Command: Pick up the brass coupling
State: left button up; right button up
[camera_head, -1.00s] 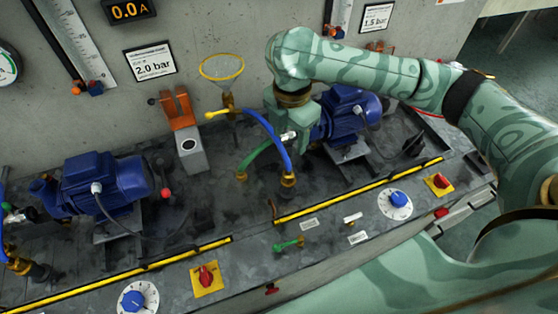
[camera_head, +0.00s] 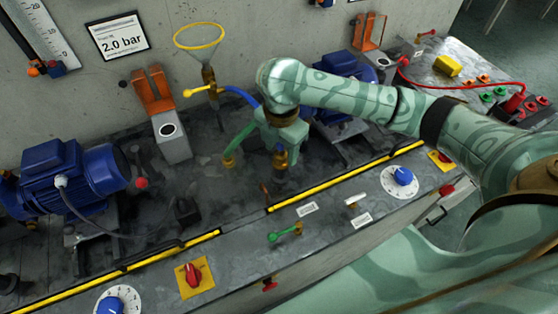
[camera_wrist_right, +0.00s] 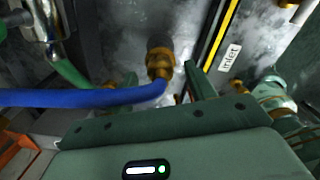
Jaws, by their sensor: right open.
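The brass coupling (camera_head: 280,161) stands upright on the grey bench at the end of the blue hose (camera_head: 240,95). In the right wrist view the brass coupling (camera_wrist_right: 160,62) shows beyond the open jaws, roughly between the two fingers. The blue hose (camera_wrist_right: 80,98) crosses in front of the fingers and meets it. My right gripper (camera_head: 281,148) is open, pointing down over the coupling and partly hiding it and the hose. Its fingers also show in the right wrist view (camera_wrist_right: 158,80). I cannot tell whether they touch the coupling. My left gripper is not in view.
A green hose end (camera_head: 229,161) lies just left. A brass pipe with a yellow-rimmed funnel (camera_head: 200,36) rises behind. Blue pumps (camera_head: 72,177) stand on both sides. Dials, switches and a green-handled valve (camera_head: 285,232) line the front.

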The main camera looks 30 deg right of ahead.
notch_tip(320, 180, down, 2)
jog(key=shift+f, duration=0.1)
jog(key=shift+r, duration=0.25)
jog(key=shift+c, duration=0.6)
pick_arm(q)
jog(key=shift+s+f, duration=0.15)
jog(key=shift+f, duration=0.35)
pick_arm(e)
jog(key=c, duration=0.9)
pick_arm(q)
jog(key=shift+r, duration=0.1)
pick_arm(e)
jog(key=shift+r, duration=0.15)
